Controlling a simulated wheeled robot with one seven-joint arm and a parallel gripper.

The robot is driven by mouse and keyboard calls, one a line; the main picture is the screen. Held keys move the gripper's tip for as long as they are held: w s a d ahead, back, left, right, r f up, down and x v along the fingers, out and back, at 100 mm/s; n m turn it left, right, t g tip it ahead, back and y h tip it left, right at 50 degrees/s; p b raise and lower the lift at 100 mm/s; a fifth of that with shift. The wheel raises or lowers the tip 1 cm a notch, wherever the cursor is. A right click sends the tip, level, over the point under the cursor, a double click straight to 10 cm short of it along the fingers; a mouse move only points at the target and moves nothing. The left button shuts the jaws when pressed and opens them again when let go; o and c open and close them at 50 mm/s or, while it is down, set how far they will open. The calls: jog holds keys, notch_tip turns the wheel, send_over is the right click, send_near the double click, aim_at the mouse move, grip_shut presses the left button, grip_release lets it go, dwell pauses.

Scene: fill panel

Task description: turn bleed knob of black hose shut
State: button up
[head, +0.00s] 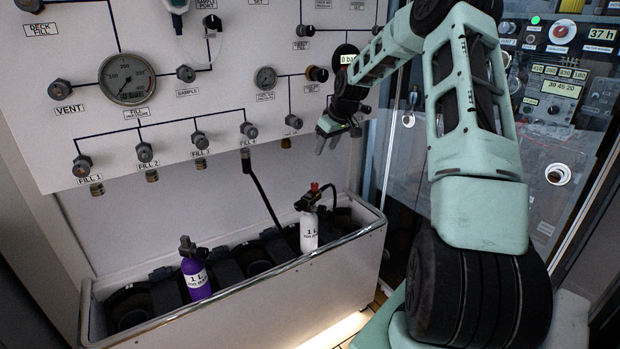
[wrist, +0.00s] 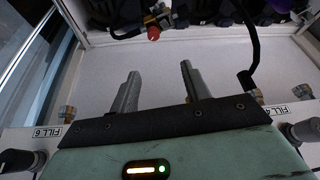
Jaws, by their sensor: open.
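A red knob (head: 314,187) sits on the valve fitting on top of a white bottle (head: 309,231). A black hose (head: 333,197) loops from this fitting to the right and down. In the wrist view the red knob (wrist: 153,33) shows near the top, beyond my fingertips, with the brass fitting beside it. Another stretch of black hose (head: 263,196) hangs from FILL 4 into the trough; whether the two stretches join is hidden. My gripper (head: 328,142) is open and empty, above the white bottle, near the panel. Its two fingers (wrist: 159,68) are apart, clear of the knob.
The white fill panel (head: 215,120) carries gauges and several valve knobs. The trough (head: 270,302) below holds the white bottle, a purple bottle (head: 195,273) and dark holders. A glass door frame (head: 385,150) stands right of my gripper.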

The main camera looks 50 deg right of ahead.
jog(key=d, duration=0.1)
jog(key=p, duration=0.1)
send_near(315, 184)
jog(key=x, duration=0.8)
jog(key=shift+w+a+f, duration=0.1)
jog(key=shift+w+f, duration=0.05)
jog(key=shift+f, duration=0.1)
jog(key=c, duration=1)
